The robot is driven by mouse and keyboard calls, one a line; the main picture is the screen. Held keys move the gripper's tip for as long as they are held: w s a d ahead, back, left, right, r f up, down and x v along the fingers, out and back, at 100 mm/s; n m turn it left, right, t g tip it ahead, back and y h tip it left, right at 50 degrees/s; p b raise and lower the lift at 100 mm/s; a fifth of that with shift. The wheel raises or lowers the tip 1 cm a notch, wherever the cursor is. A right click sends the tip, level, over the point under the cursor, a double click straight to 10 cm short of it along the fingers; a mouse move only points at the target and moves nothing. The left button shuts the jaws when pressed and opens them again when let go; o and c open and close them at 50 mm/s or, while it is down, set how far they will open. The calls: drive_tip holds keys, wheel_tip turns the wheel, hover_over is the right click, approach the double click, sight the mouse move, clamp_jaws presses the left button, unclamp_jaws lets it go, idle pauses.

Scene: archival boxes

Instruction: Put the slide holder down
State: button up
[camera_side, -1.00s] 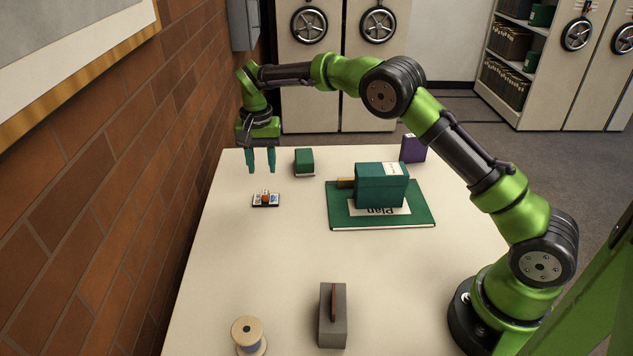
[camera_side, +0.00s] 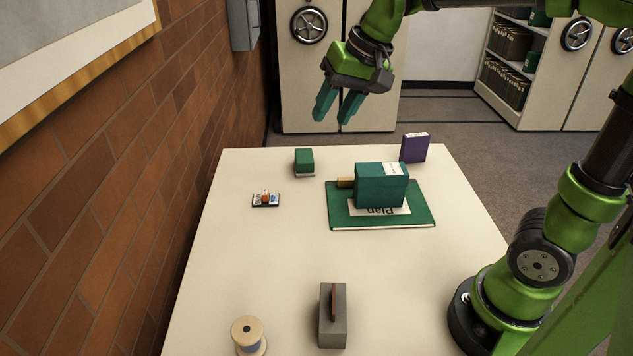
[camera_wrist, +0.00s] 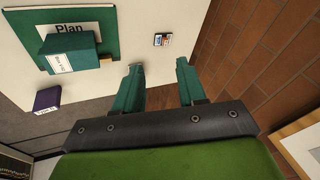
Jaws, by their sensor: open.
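The slide holder (camera_side: 266,200) is a small dark-edged tray with white slides and an orange-brown piece on top. It lies flat on the table at the back left, clear of the objects around it. It also shows in the wrist view (camera_wrist: 162,40), beyond the fingers. My gripper (camera_side: 335,115) is raised high above the table's back edge, to the right of the holder and well apart from it. Its teal fingers are spread with nothing between them, as the wrist view (camera_wrist: 160,88) also shows.
A teal box (camera_side: 381,186) stands on a green "Plan" folder (camera_side: 345,219). A green box (camera_side: 304,163), a purple box (camera_side: 414,149), a grey block (camera_side: 333,325) and a wooden spool (camera_side: 248,336) also stand on the table (camera_side: 260,265). A brick wall (camera_side: 120,160) runs along the left.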

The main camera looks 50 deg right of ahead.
drive_tip(key=s+f+n+t, duration=0.1)
drive_tip(key=s+f, duration=0.3)
drive_tip(key=s, duration=0.9)
drive_tip(key=shift+f+n+t, duration=0.15)
drive_tip(key=shift+n+t, duration=0.15)
drive_tip(key=shift+t, duration=0.6)
